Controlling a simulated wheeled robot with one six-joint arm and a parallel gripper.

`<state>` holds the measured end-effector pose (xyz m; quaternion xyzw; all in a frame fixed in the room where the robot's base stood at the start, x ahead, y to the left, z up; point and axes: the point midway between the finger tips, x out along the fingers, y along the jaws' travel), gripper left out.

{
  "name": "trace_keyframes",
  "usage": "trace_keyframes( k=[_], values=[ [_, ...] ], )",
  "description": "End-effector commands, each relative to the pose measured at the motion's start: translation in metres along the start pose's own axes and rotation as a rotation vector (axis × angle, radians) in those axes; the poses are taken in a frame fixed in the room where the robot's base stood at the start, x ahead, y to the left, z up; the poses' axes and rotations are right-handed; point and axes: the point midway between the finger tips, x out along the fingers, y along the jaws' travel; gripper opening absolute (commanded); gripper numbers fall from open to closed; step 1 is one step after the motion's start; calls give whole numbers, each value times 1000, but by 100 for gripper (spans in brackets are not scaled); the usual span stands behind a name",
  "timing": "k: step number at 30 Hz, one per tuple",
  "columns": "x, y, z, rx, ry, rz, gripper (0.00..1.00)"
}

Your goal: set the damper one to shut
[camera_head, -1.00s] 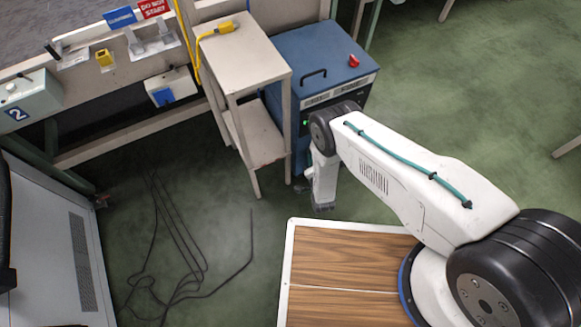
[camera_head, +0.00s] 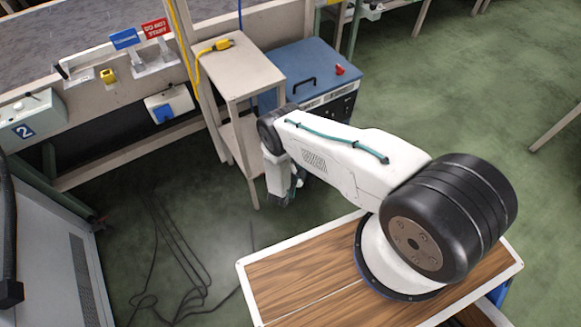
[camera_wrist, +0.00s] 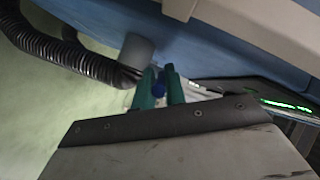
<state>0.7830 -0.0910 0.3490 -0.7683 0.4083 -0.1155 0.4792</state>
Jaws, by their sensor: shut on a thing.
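In the wrist view, my gripper (camera_wrist: 160,88) has teal fingers, shut on a small dark blue handle (camera_wrist: 158,89) with its end showing between them. The handle is beside a grey round pipe stub (camera_wrist: 137,50) and a black ribbed hose (camera_wrist: 75,55), by the blue cabinet (camera_wrist: 210,45). No label shows, so I cannot tell from it which damper this is or its setting. In the head view, my gripper (camera_head: 284,197) hangs low beside the beige stand, in front of the blue cabinet (camera_head: 285,68). The handle is hidden there.
The beige stand (camera_head: 235,62) with a yellow plug on top is close left of my arm. A bench with signs and a box marked 2 (camera_head: 35,118) is at the left. Black cables (camera_head: 175,260) lie on the floor. Open green floor is at the right.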

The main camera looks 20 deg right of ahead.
Motion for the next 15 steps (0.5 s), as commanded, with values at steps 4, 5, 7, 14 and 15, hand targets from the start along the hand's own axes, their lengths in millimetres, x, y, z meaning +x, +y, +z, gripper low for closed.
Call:
trace_keyframes(
  k=[4,5,7,14,15],
  values=[
    [8,-1,-7,11,34,12,0],
    [8,-1,-8,12,35,13,0],
    [9,0,-8,12,37,14,0],
    [8,0,-8,11,36,13,0],
    [7,0,-7,10,36,13,0]
  ],
)
